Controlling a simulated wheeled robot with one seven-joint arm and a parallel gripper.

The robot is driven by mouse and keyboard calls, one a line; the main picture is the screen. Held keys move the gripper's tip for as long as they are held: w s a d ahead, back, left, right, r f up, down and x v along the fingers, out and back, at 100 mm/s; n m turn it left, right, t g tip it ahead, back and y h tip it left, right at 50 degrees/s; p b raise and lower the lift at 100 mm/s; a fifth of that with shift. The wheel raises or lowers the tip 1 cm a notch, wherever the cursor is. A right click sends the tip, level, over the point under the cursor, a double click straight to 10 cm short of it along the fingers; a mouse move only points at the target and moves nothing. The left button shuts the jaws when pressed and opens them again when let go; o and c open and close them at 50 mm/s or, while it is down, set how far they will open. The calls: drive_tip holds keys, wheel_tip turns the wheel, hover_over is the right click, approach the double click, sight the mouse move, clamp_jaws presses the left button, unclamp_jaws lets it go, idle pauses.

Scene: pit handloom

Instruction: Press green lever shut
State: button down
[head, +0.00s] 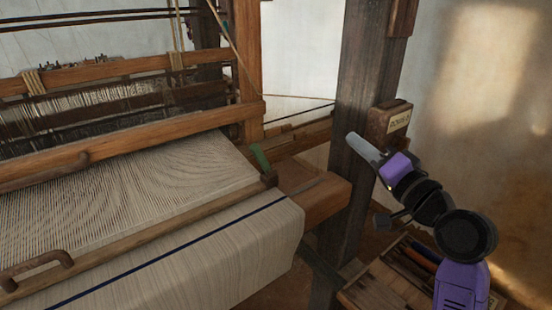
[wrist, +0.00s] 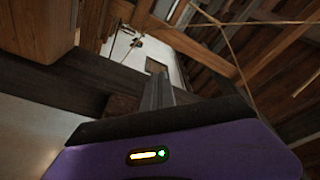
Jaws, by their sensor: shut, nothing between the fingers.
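The green lever (head: 260,158) stands tilted at the right end of the loom's front beam, beside the edge of the woven cloth. It does not show in the wrist view. My gripper (head: 355,140) is shut and empty, in front of the dark upright post, to the right of the lever and clearly apart from it. Its narrow grey fingers also show together in the wrist view (wrist: 157,92).
A dark wooden post (head: 357,75) stands behind my gripper, with a small labelled wooden box (head: 388,125) on it. The cloth (head: 210,255) covers the front beam. A wooden tray (head: 385,283) with several tools lies low at the right. Open air lies between gripper and lever.

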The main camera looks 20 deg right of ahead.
sight(262, 161)
drive_tip(key=a+f+n+g+y, duration=0.1)
drive_tip(key=a+f+g+y, duration=0.25)
drive_tip(key=a+y, duration=0.3)
drive_tip(key=s+a+f+p+x, duration=0.1)
drive_tip(key=a+p+x, duration=0.1)
drive_tip(key=x, duration=1)
drive_tip(key=shift+w+a+f+h+p, duration=0.2)
drive_tip(key=shift+h+p, duration=0.15)
drive_tip(key=shift+p, duration=0.05)
